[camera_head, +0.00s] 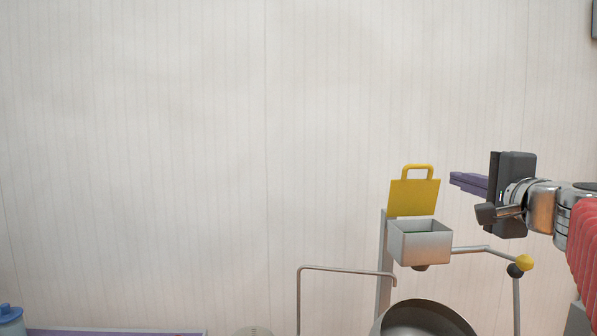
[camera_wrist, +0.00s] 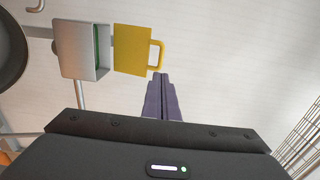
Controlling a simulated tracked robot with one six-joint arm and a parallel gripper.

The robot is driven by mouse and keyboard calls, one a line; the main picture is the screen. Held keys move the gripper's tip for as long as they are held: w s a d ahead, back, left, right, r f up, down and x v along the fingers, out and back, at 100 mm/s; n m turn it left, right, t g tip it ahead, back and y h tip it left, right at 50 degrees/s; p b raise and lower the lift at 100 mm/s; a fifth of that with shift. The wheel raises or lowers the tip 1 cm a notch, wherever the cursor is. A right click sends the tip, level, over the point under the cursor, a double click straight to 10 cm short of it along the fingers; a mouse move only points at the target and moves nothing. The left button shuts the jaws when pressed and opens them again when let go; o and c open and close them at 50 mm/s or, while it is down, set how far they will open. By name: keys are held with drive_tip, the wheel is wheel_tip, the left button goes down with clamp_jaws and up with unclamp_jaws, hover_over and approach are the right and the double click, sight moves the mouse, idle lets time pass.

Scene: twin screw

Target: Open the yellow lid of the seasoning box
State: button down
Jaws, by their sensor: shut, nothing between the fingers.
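The seasoning box (camera_head: 420,246) is a small grey metal box on a post, right of centre in the head view. Its yellow lid (camera_head: 413,197) stands upright at the back of the box, with its loop handle on top, and the box's top is open. The wrist view also shows the box (camera_wrist: 78,48) and the lid (camera_wrist: 131,49). My gripper (camera_head: 455,180) has purple fingers that are shut and empty. It is to the right of the lid in the head view. In the wrist view the fingertips (camera_wrist: 160,78) are close to the lid's handle; I see no clear contact.
A round metal pan (camera_head: 425,318) sits below the box. A thin metal rail (camera_head: 345,269) is left of the post, and a rod with a yellow knob (camera_head: 525,263) reaches right. A blue-capped bottle (camera_head: 10,318) is at far left.

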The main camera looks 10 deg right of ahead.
drive_tip(key=w, duration=0.4)
drive_tip(key=w+d, duration=0.1)
drive_tip(key=w, duration=0.8)
drive_tip(key=shift+w+d, duration=0.2)
drive_tip(key=shift+d, duration=0.1)
drive_tip(key=shift+w, duration=0.1)
drive_tip(key=shift+w+d+r, duration=0.1)
drive_tip(key=shift+w+r, duration=0.1)
drive_tip(key=shift+w, duration=0.4)
drive_tip(key=shift+w+d+r, duration=0.1)
drive_tip(key=shift+w+r, duration=0.1)
drive_tip(key=shift+w, duration=0.35)
drive_tip(key=shift+w+d+r, duration=0.1)
drive_tip(key=shift+w+r, duration=0.1)
drive_tip(key=shift+w, duration=0.4)
drive_tip(key=shift+s, duration=0.1)
approach(421, 166)
drive_tip(key=s+r, duration=0.1)
drive_tip(key=r, duration=0.1)
drive_tip(key=s+r, duration=0.2)
drive_tip(key=shift+s+a+r, duration=0.1)
drive_tip(key=shift+s+a, duration=0.1)
drive_tip(key=shift+s, duration=0.15)
